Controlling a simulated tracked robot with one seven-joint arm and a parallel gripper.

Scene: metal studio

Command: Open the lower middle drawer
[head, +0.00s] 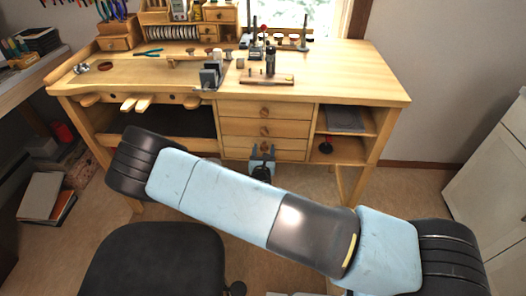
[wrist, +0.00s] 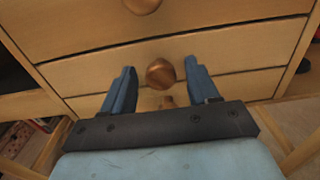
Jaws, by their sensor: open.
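The wooden bench has a stack of drawers with round knobs, all looking shut. The lower middle drawer (wrist: 90,76) shows in the wrist view between two dark seams, and its brown knob (wrist: 160,73) stands out from its front. In the head view its front (head: 235,141) is just above my gripper (head: 263,152). In the wrist view my gripper (wrist: 159,68) is open, with one blue finger on each side of that knob. There are visible gaps between knob and fingers. Another knob (wrist: 167,101) below is partly hidden by my gripper.
The drawer above has its own knob (wrist: 142,5). Open shelves (head: 345,150) lie right of the drawers. A black stool (head: 150,262) stands on the floor at front left, and a white cabinet (head: 490,180) is at the right. Tools stand on the benchtop (head: 340,85).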

